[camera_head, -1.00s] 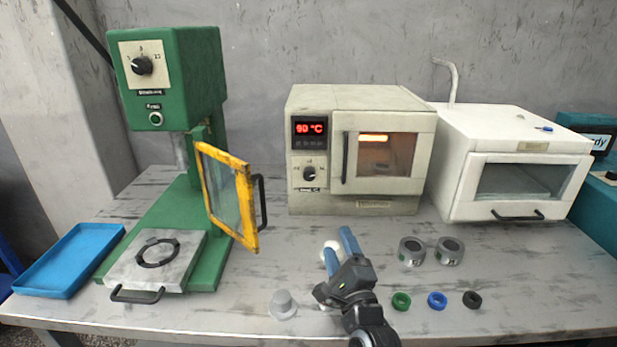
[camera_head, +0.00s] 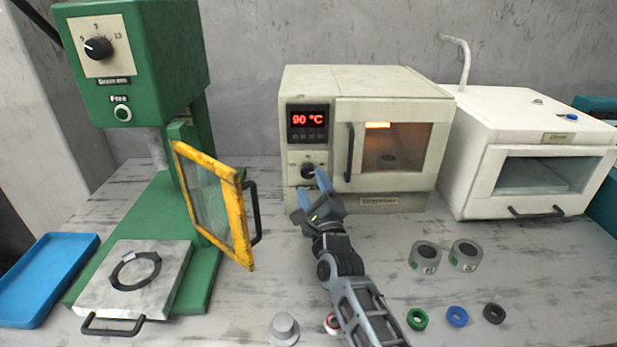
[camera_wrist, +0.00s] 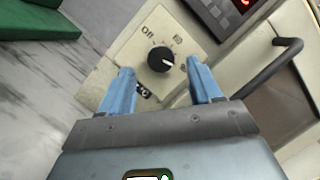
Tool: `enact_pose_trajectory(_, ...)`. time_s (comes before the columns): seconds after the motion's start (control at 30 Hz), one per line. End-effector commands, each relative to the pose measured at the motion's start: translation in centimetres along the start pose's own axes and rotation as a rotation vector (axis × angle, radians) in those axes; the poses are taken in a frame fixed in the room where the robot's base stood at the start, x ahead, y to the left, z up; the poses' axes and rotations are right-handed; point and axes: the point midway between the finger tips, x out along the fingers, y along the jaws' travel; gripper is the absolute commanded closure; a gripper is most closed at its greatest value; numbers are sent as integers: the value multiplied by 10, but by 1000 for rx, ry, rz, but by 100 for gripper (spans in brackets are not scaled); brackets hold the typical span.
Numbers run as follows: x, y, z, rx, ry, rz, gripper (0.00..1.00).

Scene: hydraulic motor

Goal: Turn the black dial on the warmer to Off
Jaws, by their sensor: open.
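The warmer (camera_head: 400,100) is a beige box with a lit red display (camera_head: 307,122) reading 90 °C. Its black dial (camera_head: 308,171) sits on a pale plate below the display. In the wrist view the dial (camera_wrist: 161,59) has a white pointer mark turned to the right, away from the "Off" label at its upper left. My gripper (camera_head: 311,184) is open in front of the dial. In the wrist view its two blue fingers (camera_wrist: 163,82) stand either side of the dial's lower part, apart from each other and empty. I cannot tell if they touch the dial.
The warmer's black door handle (camera_head: 350,152) is close to the right of the dial. A green press (camera_head: 140,60) with a yellow-framed guard (camera_head: 240,225) stands left. A white oven (camera_head: 540,125) stands right. Cups and coloured rings (camera_head: 457,316) lie in front.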

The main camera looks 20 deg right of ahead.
Motion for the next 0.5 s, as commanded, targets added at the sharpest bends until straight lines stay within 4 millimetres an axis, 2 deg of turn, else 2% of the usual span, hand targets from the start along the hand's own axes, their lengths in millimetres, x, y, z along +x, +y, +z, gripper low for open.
enact_pose_trajectory(0.1, 18, -1, 0, -1, 0, -1, 36)
enact_pose_trajectory(0.23, 30, -1, 0, -1, 0, -1, 36)
enact_pose_trajectory(0.5, 37, 0, 0, -1, -1, 0, 36)
